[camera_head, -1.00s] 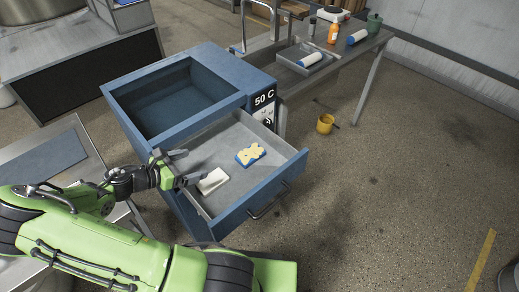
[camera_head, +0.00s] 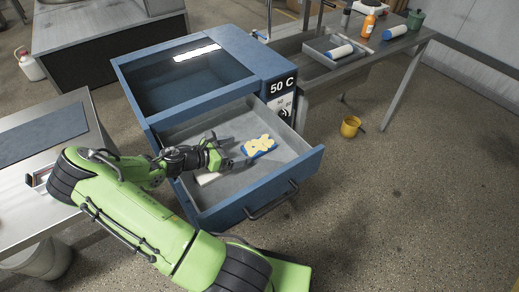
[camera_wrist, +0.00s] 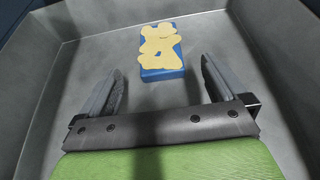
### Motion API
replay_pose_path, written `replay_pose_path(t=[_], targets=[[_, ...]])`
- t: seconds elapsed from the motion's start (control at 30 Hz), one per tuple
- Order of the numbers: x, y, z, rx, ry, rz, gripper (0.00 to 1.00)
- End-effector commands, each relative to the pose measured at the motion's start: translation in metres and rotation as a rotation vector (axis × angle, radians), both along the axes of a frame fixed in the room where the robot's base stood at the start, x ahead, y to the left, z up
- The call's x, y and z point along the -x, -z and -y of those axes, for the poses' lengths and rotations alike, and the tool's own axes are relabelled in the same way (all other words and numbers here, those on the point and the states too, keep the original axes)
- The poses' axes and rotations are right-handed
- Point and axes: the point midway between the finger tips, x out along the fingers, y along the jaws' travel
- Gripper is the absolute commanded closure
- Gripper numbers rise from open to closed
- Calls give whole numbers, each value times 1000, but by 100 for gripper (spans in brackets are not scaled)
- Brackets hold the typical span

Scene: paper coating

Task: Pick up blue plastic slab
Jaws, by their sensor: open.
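The blue plastic slab (camera_head: 259,147) lies flat on the floor of the open grey drawer, with a pale yellow shape covering most of its top. In the wrist view the slab (camera_wrist: 163,72) is ahead of my gripper, centred roughly between the fingers and a little beyond them. My gripper (camera_head: 228,153) is inside the drawer space, to the left of the slab in the head view. In the wrist view my gripper (camera_wrist: 160,88) is open and empty, its two fingers apart and not touching the slab.
The drawer (camera_head: 301,163) has raised walls around the slab. The blue cabinet marked 50 C (camera_head: 277,90) stands behind. A metal table (camera_head: 30,219) is at left, and a yellow mug (camera_head: 350,126) is on the floor.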

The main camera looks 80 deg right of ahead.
Motion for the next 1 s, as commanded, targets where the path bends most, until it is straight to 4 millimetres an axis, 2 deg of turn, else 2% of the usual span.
replay_pose_path(t=[0.1,0.27,0.5,0.77,1.0], targets=[[17,12,18,1,3,-1,1],[27,18,31,1,0,1,1],[54,34,61,-1,2,-1,1],[56,34,64,-1,-1,0,1],[56,34,64,0,-1,1,38]])
